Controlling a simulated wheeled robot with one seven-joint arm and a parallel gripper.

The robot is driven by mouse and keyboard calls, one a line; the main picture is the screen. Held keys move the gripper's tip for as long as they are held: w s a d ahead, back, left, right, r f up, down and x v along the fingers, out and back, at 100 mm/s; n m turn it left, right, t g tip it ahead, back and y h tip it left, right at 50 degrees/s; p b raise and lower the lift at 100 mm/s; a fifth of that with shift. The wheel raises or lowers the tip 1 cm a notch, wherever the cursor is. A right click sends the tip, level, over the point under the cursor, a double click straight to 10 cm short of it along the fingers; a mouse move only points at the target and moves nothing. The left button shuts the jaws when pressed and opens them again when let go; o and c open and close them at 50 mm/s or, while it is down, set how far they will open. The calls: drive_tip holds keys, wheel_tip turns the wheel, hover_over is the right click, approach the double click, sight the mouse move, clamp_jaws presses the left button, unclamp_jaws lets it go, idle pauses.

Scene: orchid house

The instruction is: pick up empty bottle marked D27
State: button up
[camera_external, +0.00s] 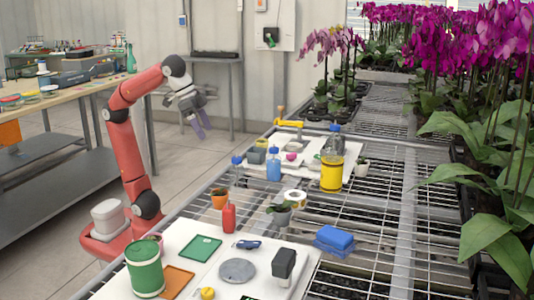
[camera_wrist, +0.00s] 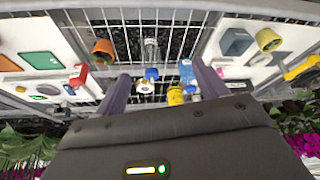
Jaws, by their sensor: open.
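No D27 mark is readable in either view. A small clear bottle with a blue cap (camera_external: 237,169) stands on the wire bench near its left edge, left of a blue bottle (camera_external: 273,164). In the wrist view, what looks like the same clear bottle (camera_wrist: 151,48) shows beyond and between my fingers, with the blue bottle (camera_wrist: 187,72) to its right. Whether the clear bottle is empty is hard to tell. My gripper (camera_external: 198,129) is open and empty, raised beside the bench over the aisle, well apart from the bottles. Its two purple fingers frame the wrist view (camera_wrist: 163,84).
A yellow bottle (camera_external: 331,177), an orange pot (camera_external: 220,200), a red bottle (camera_external: 229,218), a tape roll (camera_external: 295,195) and a small potted plant (camera_external: 281,214) stand around the clear bottle. A green canister (camera_external: 144,267) is in front. Orchids (camera_external: 490,120) crowd the right.

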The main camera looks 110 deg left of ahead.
sight(234, 165)
drive_tip(key=w+d+f+n+g+y+b, duration=0.1)
drive_tip(key=w+n+b, duration=0.1)
drive_tip(key=w, duration=0.3)
drive_tip(key=w+d+f+n+b, duration=0.1)
drive_tip(key=w+n, duration=0.1)
drive_tip(key=w, duration=0.2)
drive_tip(key=x, duration=0.4)
drive_tip(key=b+x, duration=0.1)
drive_tip(key=x, duration=0.3)
drive_tip(key=s+b+x, duration=0.1)
drive_tip(key=x, duration=0.3)
drive_tip(key=shift+d+f, duration=0.25)
drive_tip(key=shift+d, duration=0.1)
drive_tip(key=c, duration=1.1)
drive_tip(key=shift+o, duration=0.2)
drive_tip(key=shift+r, duration=0.15)
